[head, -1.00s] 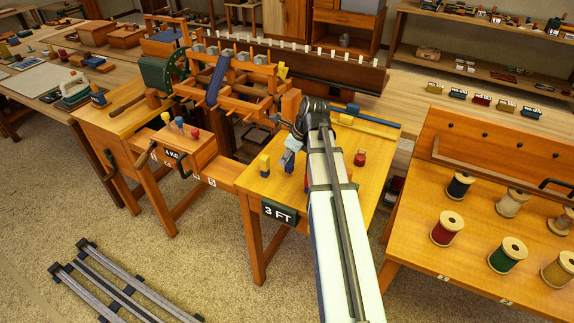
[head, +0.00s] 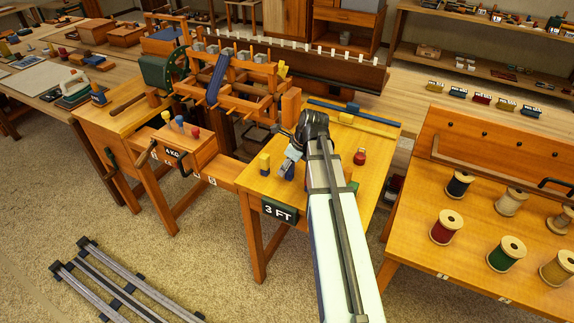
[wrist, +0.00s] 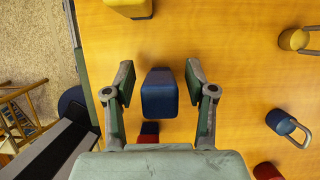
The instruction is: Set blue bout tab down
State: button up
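The blue bout tab (wrist: 158,94) shows as a small blue block between the two fingers of my gripper (wrist: 159,92) in the wrist view. A narrow gap shows on each side of it, so the fingers are open around it and not pressed on it. In the head view my gripper (head: 290,158) is low over the front part of the orange table top (head: 330,133), with the blue tab (head: 287,171) under it. Whether the tab's base rests on the wood is hard to tell.
A yellow block (head: 264,164) stands just left of my gripper. A red piece (head: 360,157) and a green piece (head: 352,186) are to the right, near my arm. A blue piece with a metal loop (wrist: 281,123) shows in the wrist view. The "3 FT" sign (head: 280,212) hangs at the front edge.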

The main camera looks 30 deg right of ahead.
jog(key=shift+r, duration=0.1)
jog(key=b+v, duration=0.1)
jog(key=v, duration=1.1)
